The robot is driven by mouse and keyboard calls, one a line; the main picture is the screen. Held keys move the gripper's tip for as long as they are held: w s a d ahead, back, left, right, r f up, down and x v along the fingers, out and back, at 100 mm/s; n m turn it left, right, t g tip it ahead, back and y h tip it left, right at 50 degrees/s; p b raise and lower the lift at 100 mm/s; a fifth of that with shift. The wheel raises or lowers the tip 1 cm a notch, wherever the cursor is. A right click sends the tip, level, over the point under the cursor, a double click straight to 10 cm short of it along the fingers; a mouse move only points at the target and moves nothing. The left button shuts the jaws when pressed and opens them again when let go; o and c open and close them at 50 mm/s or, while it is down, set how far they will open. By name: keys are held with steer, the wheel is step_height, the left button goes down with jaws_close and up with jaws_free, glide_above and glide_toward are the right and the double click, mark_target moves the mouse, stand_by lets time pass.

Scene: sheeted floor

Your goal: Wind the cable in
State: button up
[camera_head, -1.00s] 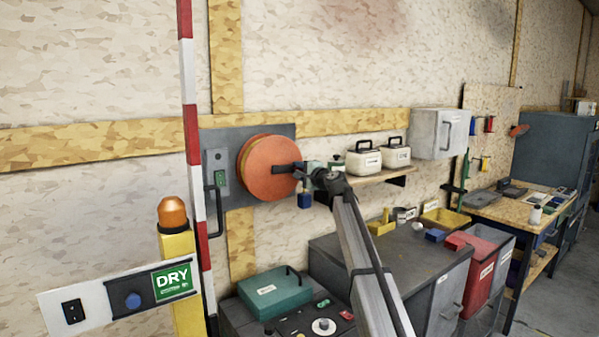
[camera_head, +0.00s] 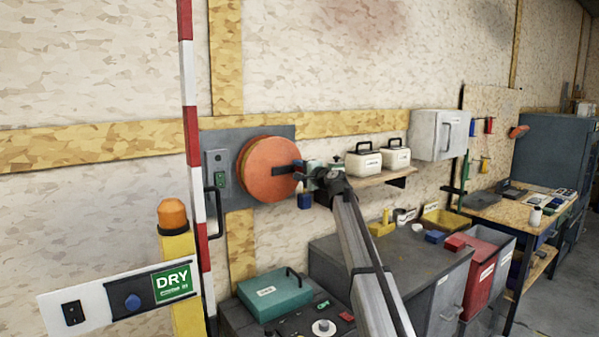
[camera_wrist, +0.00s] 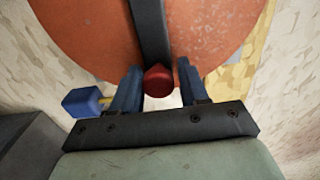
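The cable reel is an orange-red disc (camera_head: 268,172) on a grey wall plate, and it fills the top of the wrist view. A dark crank bar (camera_wrist: 149,28) crosses its face and ends near a red knob (camera_wrist: 158,81). My gripper (camera_head: 302,168) is at the right side of the disc. In the wrist view my gripper's two blue-grey fingers (camera_wrist: 158,88) stand on either side of the knob and look closed on it. A blue block with a yellow stub (camera_wrist: 82,102) hangs just left of the fingers; it shows below my gripper in the head view (camera_head: 305,201). I see no run of cable.
A grey switch box (camera_head: 217,172) and a red-and-white pole (camera_head: 191,120) stand left of the reel. A shelf (camera_head: 375,179) with two white cases is close on the right. Below are a teal case (camera_head: 274,293) and a grey cabinet (camera_head: 400,262).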

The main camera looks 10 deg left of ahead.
steer(key=shift+o, duration=1.1)
steer(key=v, duration=1.4)
steer(key=shift+w, duration=0.1)
